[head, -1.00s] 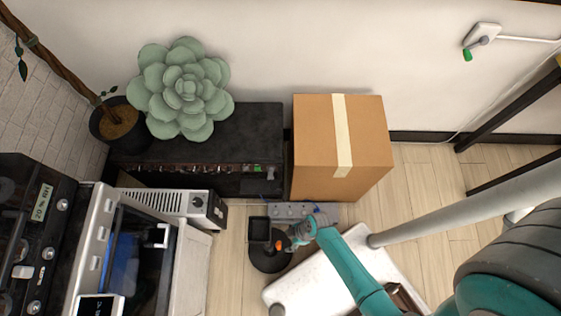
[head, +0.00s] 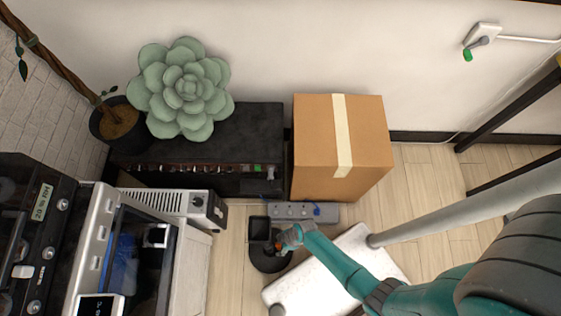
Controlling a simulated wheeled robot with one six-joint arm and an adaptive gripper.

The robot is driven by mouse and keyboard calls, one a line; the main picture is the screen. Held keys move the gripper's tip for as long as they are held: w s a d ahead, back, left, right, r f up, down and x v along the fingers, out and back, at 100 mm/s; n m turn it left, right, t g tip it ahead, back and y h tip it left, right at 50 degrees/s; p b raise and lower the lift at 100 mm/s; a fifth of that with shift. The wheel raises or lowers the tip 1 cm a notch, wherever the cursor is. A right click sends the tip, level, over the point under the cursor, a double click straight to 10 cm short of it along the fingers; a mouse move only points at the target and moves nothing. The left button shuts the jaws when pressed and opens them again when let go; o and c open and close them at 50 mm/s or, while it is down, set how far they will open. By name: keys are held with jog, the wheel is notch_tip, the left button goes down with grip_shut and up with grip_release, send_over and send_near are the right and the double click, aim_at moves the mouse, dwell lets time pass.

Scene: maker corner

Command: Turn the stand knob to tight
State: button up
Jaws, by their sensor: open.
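The stand is a small dark piece on the floor, with a round black base (head: 267,263) and a square black top (head: 259,228). A small orange-red part, which looks like its knob (head: 279,245), shows at the stand's right side, partly hidden by my wrist. My gripper (head: 281,242) is at the end of the teal arm, right at the knob. It is open. Its fingers are small and dark here, and I cannot tell whether they touch the knob or which way the knob is set.
A grey power strip (head: 290,211) lies just behind the stand. A cardboard box (head: 318,148) stands behind that. A white machine (head: 190,255) with a dark window is at left. A white slab (head: 335,272) is at right. Bare wood floor (head: 230,265) lies left of the stand.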

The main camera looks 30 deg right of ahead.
jog(key=c, duration=1.1)
jog(key=shift+g+y, duration=0.4)
jog(key=shift+g, duration=0.3)
jog(key=shift+c, duration=0.2)
jog(key=o, duration=1.1)
jog(key=shift+o, duration=0.2)
jog(key=shift+d+r, duration=0.1)
jog(key=v, duration=1.1)
jog(key=shift+d+r, duration=0.2)
jog(key=shift+r, duration=0.1)
